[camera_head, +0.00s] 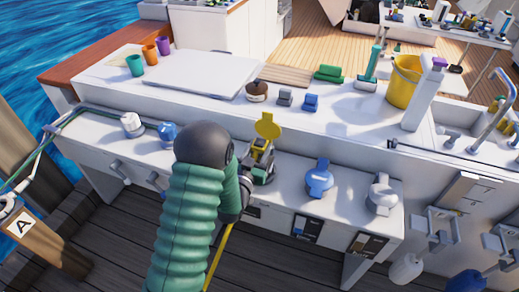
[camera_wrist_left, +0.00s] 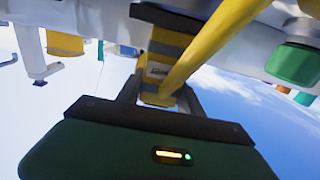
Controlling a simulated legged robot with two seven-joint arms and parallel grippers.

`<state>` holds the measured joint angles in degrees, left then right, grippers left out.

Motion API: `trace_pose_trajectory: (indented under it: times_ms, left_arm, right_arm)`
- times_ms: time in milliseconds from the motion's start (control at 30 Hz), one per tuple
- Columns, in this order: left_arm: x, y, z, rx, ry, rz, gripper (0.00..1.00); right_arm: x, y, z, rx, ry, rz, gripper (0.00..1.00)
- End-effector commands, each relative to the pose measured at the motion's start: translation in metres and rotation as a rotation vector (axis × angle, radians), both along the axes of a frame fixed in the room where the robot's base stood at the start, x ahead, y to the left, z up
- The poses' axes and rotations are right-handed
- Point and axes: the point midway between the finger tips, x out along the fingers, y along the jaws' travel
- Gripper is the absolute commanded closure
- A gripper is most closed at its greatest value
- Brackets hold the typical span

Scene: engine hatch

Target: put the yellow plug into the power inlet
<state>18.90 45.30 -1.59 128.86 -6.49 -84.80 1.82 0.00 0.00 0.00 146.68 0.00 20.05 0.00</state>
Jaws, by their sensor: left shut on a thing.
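The power inlet with its yellow lid (camera_head: 267,125) flipped up sits on the white counter's front ledge, just beyond my left gripper. My left gripper (camera_head: 257,172) is at this inlet, and its arm hides part of the area. In the left wrist view, my left gripper (camera_wrist_left: 158,98) is shut on the yellow plug (camera_wrist_left: 160,70), which has grey bands. A yellow cable (camera_wrist_left: 215,45) runs past the plug; it also hangs below my arm in the head view (camera_head: 219,257). The plug's front end is at the inlet, but I cannot tell how deep it sits. My right gripper is not in view.
A blue capped inlet (camera_head: 319,178) and a white capped inlet (camera_head: 383,193) stand to the right on the ledge. Another blue cap (camera_head: 168,134) and a white cap (camera_head: 132,124) are to the left. A yellow bucket (camera_head: 404,80) and white bottle (camera_head: 424,97) stand on the counter.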

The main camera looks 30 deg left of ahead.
Motion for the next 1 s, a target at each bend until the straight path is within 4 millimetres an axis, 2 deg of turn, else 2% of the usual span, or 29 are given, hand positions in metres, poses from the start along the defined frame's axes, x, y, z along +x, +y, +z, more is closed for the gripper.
trace_pose_trajectory:
  times_ms: [167,200,367,733,867,1000]
  left_arm:
    - [-0.001,-0.001,-0.005,-0.004,0.011,-0.001,1.0]
    - [-0.001,-0.001,-0.005,-0.004,0.012,-0.001,0.51]
    - [-0.001,-0.001,-0.004,-0.004,0.01,-0.001,0.31]
    - [-0.007,-0.002,-0.004,-0.004,0.011,-0.001,0.31]
    - [-0.03,-0.007,-0.003,-0.004,0.013,-0.001,0.31]
    - [-0.07,-0.016,-0.005,-0.005,0.015,0.001,0.31]
  right_arm:
    - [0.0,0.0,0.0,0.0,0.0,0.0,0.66]
    - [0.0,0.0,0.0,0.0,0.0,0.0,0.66]
    - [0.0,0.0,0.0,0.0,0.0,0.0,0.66]
    - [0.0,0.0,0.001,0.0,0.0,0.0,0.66]
    - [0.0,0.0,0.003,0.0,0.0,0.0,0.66]
    - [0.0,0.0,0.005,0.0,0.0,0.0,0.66]
